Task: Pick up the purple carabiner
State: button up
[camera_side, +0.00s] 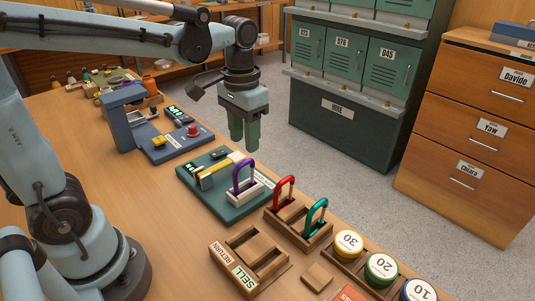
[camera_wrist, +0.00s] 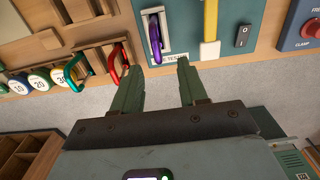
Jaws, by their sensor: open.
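The purple carabiner (camera_side: 236,174) stands upright in a light slotted holder (camera_side: 248,190) on a green test board (camera_side: 222,212). It also shows in the wrist view (camera_wrist: 154,38), just beyond my fingertips and slightly left of the middle between them. My gripper (camera_side: 244,143) hangs above and behind the board in the side view, fingers pointing down. In the wrist view its two green fingers (camera_wrist: 162,72) are apart with nothing between them. The carabiner is clear of the fingers.
A yellow lever (camera_side: 215,170) stands beside the carabiner on the board. Red (camera_side: 283,191) and teal (camera_side: 316,214) carabiners stand in a wooden rack to the right. A clamp fixture with a red button (camera_side: 193,130) is behind left. Weights and a wooden return/sell tray (camera_side: 232,277) are nearer the front.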

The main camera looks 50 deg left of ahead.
send_over(249, 188)
jog(key=shift+f, duration=4.4)
jog(key=shift+c, duration=0.3)
jog(key=shift+s, duration=0.1)
grip_shut()
